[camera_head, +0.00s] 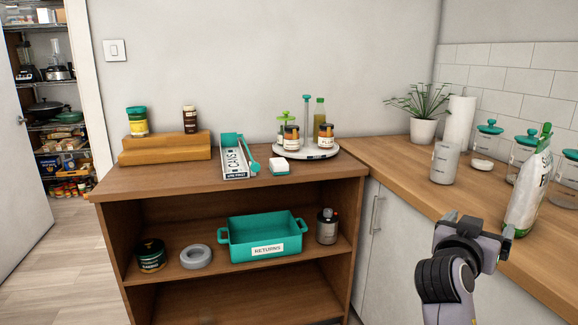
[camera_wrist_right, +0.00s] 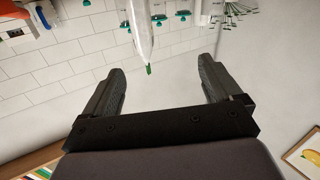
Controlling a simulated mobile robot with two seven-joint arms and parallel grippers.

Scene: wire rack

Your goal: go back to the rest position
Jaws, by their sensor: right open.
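My right gripper (camera_head: 474,228) is at the lower right in the head view, above the front edge of the right counter. It stands to the left of the white bag with a green clip (camera_head: 529,184) and looks apart from it. In the right wrist view the two fingers of my right gripper (camera_wrist_right: 162,88) are spread wide with nothing between them. The bag (camera_wrist_right: 142,36) shows there beyond the fingers, upside down. My left gripper is not in view.
A wooden shelf unit (camera_head: 228,188) stands ahead, with a teal RETURNS bin (camera_head: 264,237) inside. The counter (camera_head: 400,165) at right holds a grey canister (camera_head: 444,163), a plant (camera_head: 423,130) and glass jars (camera_head: 522,155). Open floor (camera_head: 62,270) lies at left.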

